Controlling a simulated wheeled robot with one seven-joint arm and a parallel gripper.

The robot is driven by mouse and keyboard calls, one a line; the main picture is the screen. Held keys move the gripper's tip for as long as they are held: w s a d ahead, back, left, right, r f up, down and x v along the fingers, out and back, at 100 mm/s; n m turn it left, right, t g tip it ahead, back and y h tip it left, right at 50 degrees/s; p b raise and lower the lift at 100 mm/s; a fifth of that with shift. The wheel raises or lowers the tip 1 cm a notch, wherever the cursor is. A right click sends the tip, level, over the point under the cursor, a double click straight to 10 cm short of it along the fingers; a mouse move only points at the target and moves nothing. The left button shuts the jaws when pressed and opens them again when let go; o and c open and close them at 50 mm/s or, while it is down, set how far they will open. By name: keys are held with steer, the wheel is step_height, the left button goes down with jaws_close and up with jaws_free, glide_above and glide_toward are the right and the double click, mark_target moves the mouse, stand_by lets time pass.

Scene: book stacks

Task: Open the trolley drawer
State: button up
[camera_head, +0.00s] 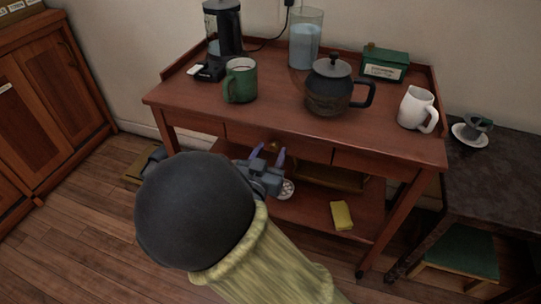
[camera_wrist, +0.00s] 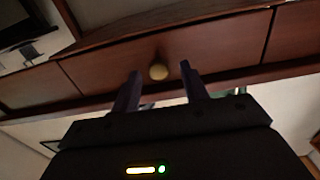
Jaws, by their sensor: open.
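The wooden trolley (camera_head: 205,118) stands against the wall, with a drawer (camera_head: 310,148) in the middle under its top. The drawer front (camera_wrist: 220,48) looks closed in the wrist view. Its round brass knob (camera_wrist: 158,72) sits near the middle of the front. My gripper (camera_head: 268,158) is in front of the drawer and is open. In the wrist view its two fingers (camera_wrist: 160,82) lie to the left and right of the knob, with gaps on both sides. I cannot tell how deep the fingertips reach around the knob. In the head view the knob (camera_head: 274,145) is small, just behind the fingers.
A yellow sponge (camera_head: 342,215) lies on the lower shelf. A dark table (camera_head: 490,180) stands at right.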

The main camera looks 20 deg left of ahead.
steer(key=shift+w, duration=0.35)
jaws_close()
steer(key=shift+s, duration=0.1)
